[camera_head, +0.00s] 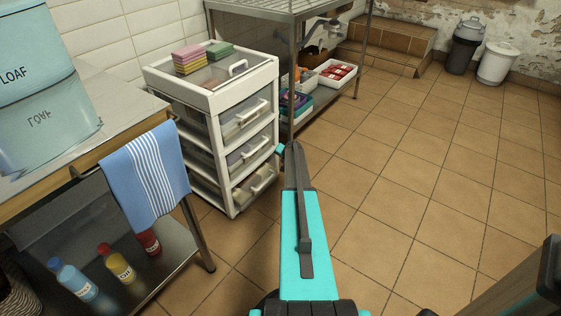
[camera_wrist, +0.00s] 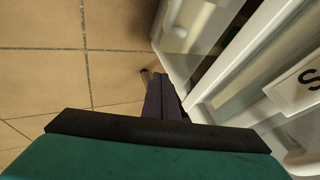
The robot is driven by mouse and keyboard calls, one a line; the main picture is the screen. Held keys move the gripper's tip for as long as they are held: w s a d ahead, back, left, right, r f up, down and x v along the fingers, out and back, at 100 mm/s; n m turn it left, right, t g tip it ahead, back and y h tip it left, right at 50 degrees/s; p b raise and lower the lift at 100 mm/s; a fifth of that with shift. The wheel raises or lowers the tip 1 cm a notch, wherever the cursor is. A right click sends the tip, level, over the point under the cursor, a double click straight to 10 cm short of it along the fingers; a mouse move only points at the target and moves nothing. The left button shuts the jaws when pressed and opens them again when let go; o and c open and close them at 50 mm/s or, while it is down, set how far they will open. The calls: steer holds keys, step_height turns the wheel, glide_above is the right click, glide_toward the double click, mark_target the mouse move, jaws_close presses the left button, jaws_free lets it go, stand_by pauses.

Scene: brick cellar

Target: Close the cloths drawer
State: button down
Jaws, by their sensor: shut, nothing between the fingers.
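The white plastic drawer unit (camera_head: 228,103) stands left of centre in the head view, with clear fronts and several pale handles. I cannot read which drawer is the cloths one; pale contents show dimly in the lower drawers. In the wrist view, white drawer frames (camera_wrist: 235,65) fill the right side, with part of a label (camera_wrist: 306,80) showing an "S". My gripper (camera_wrist: 157,82) is shut and empty, close beside the white drawer edge; I cannot tell whether it touches.
Sponges (camera_head: 188,59) lie on top of the unit. A metal shelf (camera_head: 287,12) with trays stands behind it. A table with a blue striped cloth (camera_head: 145,174) and a bread bin (camera_head: 42,90) is at left. Tiled floor (camera_head: 430,160) is open to the right.

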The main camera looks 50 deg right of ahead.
steer(key=s+f+p+v, duration=0.1)
steer(key=p+v, duration=0.1)
steer(key=v, duration=0.9)
steer(key=shift+s, duration=0.3)
steer(key=shift+d+r, duration=0.1)
